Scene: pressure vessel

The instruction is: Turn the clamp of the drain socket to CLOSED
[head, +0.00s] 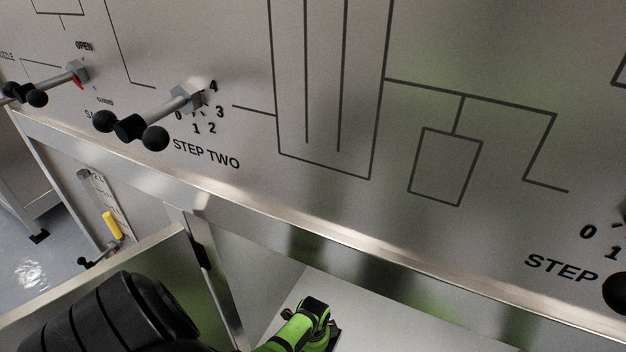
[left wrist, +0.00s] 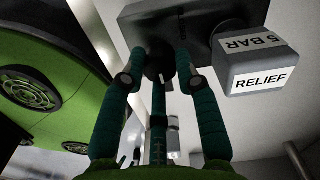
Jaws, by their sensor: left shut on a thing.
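In the left wrist view, the teal fingers of my left gripper (left wrist: 161,62) are shut on a dark rounded part (left wrist: 158,68) beneath a dark block (left wrist: 165,22). The fingers hide much of that part, and I cannot tell for sure whether it is the drain socket's clamp. No drain socket label or position mark for it is readable. In the head view, a green and black part of my left gripper shows at the bottom, below the panel's edge. Its fingertips and what they hold are hidden there. My right gripper is in neither view.
A grey box (left wrist: 258,75) marked RELIEF and 5 BAR hangs close right of the fingers. The steel panel (head: 330,215) carries a black-knobbed STEP TWO handle (head: 131,129) and another handle (head: 37,97) near OPEN. A yellow piece (head: 112,226) stands lower left.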

